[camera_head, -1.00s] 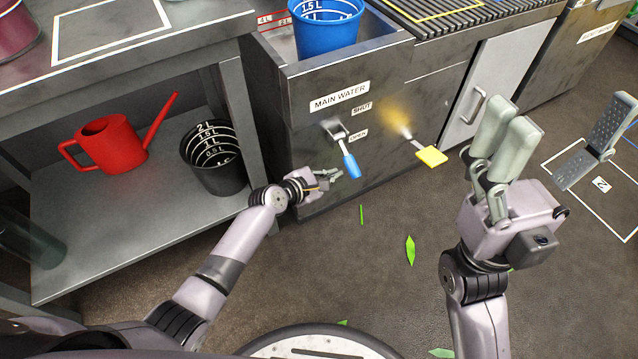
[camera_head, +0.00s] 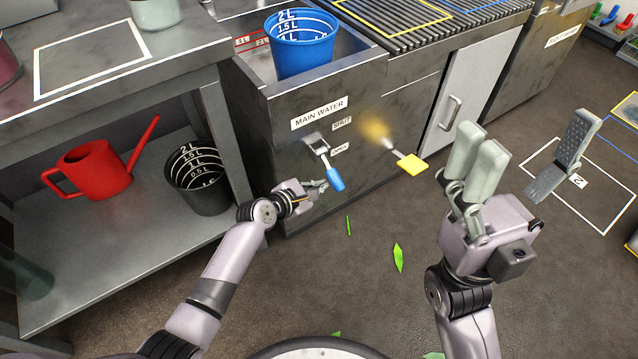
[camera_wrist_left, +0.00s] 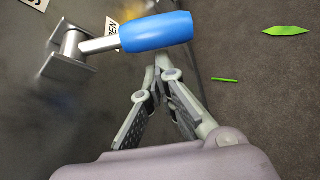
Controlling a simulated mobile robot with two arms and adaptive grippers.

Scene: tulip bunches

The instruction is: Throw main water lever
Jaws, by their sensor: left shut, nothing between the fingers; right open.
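The main water lever (camera_head: 334,180) has a blue handle and a metal shaft. It is on the front of the sink cabinet under the "MAIN WATER" label (camera_head: 319,113). It points down and slightly right, by the "OPEN" label. In the left wrist view the blue handle (camera_wrist_left: 157,31) lies just beyond my left fingertips. My left gripper (camera_head: 322,186) is shut and empty, just left of and below the handle. Whether it touches the handle I cannot tell. My right gripper (camera_head: 520,165) is open and empty, over the floor at the right.
A yellow lever (camera_head: 412,164) with a yellow glow beside it sits right of the blue one. A blue bucket (camera_head: 302,45) stands in the sink. A red watering can (camera_head: 95,170) and a black bucket (camera_head: 197,178) are on the left shelf. Leaves lie on open floor.

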